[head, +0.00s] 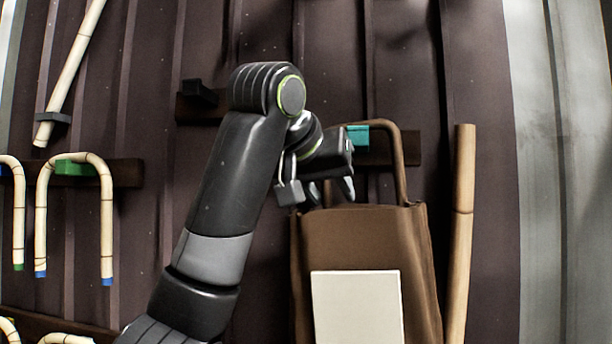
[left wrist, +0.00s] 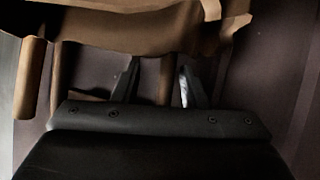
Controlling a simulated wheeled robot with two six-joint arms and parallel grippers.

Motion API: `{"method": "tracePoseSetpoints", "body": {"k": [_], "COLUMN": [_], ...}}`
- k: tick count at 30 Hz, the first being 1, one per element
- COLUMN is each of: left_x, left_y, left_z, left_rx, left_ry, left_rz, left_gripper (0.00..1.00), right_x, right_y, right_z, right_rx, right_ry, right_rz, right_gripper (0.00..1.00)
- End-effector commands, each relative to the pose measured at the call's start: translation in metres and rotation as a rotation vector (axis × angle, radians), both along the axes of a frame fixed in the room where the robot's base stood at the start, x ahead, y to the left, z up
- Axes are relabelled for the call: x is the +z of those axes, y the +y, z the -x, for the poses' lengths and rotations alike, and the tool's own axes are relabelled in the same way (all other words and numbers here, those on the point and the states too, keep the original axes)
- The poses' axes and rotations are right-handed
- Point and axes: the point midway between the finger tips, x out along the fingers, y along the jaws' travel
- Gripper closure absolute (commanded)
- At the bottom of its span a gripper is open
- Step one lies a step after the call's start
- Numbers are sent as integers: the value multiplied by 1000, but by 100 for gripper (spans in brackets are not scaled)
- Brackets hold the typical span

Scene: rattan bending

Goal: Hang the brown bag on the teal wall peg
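The brown bag (head: 365,235) hangs upright against the dark wall, with a pale square patch on its front. Its brown handle (head: 400,160) arches over the teal peg (head: 358,136); the left part of the loop is hidden behind my gripper. My left gripper (head: 330,190) is at the left of the handle, just above the bag's opening. In the left wrist view the two fingers of my left gripper (left wrist: 158,85) are spread, with a brown handle strand (left wrist: 166,80) between them and gaps visible beside it. The bag (left wrist: 130,30) fills the top there. My right gripper is not in view.
A black peg (head: 198,92) sits on a board to the left. A green peg (head: 75,168) holds a bent rattan cane (head: 107,220) further left. A straight rattan pole (head: 462,230) stands close to the bag's right side. A pale wall section is at far right.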

Motion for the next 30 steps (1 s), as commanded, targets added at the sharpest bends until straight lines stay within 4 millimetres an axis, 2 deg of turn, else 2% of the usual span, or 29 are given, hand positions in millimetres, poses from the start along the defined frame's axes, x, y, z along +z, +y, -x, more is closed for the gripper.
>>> {"method": "tracePoseSetpoints", "body": {"k": [4,7,21,30], "left_x": [6,14,38,64], "left_y": [6,14,36,54], "left_z": [10,25,67,103], "left_rx": [2,3,2,2], "left_ry": [-5,-7,-5,-6], "left_rz": [1,2,1,2], "left_gripper": [60,60,60,60], "right_x": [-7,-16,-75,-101], "right_y": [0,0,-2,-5], "right_z": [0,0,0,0], "right_rx": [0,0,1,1], "right_ry": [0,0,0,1], "right_rz": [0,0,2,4], "right_gripper": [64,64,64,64]}}
